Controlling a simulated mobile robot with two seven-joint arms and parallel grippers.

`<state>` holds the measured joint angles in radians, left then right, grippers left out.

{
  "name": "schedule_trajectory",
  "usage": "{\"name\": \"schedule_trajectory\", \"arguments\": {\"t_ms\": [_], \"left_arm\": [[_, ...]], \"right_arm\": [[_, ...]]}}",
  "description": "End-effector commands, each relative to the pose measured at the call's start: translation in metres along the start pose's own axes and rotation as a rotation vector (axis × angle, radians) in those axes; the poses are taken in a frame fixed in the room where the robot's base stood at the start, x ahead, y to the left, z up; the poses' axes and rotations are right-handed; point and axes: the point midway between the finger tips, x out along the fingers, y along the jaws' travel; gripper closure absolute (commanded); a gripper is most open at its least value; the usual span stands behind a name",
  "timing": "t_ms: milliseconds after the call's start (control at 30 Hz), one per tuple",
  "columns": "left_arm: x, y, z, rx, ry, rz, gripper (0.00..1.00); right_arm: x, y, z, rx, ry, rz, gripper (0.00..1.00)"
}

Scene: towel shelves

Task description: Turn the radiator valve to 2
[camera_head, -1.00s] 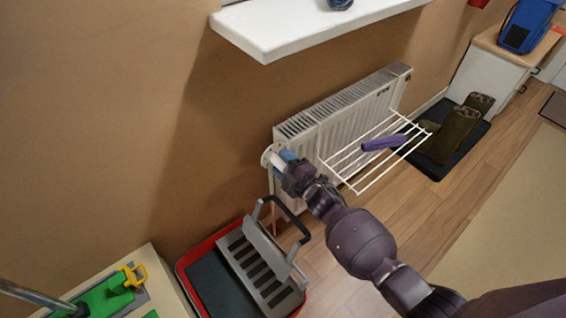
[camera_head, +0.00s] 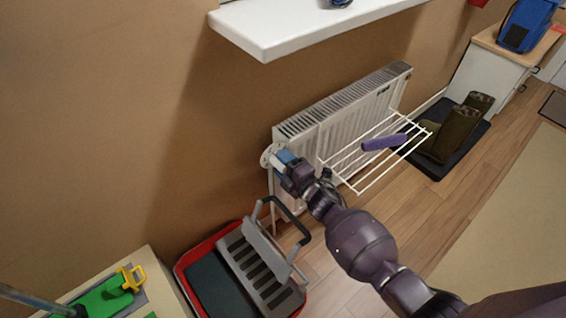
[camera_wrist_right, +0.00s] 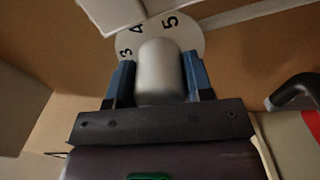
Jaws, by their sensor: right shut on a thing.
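The radiator valve has a round white dial plate (camera_head: 267,157) at the left end of the white radiator (camera_head: 345,115). In the right wrist view the dial plate (camera_wrist_right: 188,35) shows the numbers 3, 4 and 5 around its upper rim. The pale valve knob (camera_wrist_right: 160,72) points at the camera. My right gripper (camera_head: 284,163) is shut on the knob, with a blue finger on each side of it; it fills the lower right wrist view (camera_wrist_right: 160,85). The rest of the dial and any pointer mark are hidden. My left gripper is not in view.
A white wire rack (camera_head: 362,178) with a purple item (camera_head: 384,142) hangs on the radiator's front. A grey rack with a dark handle (camera_head: 262,262) stands in a red-rimmed tray (camera_head: 182,268) below. A white shelf (camera_head: 300,30) juts out above.

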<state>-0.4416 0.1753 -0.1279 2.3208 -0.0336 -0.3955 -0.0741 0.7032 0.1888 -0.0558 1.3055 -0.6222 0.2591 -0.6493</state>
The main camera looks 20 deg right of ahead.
Motion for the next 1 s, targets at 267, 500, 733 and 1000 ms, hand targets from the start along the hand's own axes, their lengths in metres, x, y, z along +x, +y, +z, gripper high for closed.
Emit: {"name": "schedule_trajectory", "arguments": {"t_ms": [267,500,733,1000], "left_arm": [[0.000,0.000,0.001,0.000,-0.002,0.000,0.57],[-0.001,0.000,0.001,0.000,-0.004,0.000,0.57],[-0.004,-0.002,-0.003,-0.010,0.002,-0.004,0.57],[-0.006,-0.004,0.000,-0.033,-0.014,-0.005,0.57]], "right_arm": [[0.000,-0.001,0.000,0.001,-0.001,-0.001,0.27],[-0.002,0.000,0.000,0.001,-0.001,0.000,0.27],[-0.025,0.003,0.001,0.000,-0.002,0.001,0.27],[-0.070,0.003,0.000,0.000,-0.002,0.002,0.27]]}}
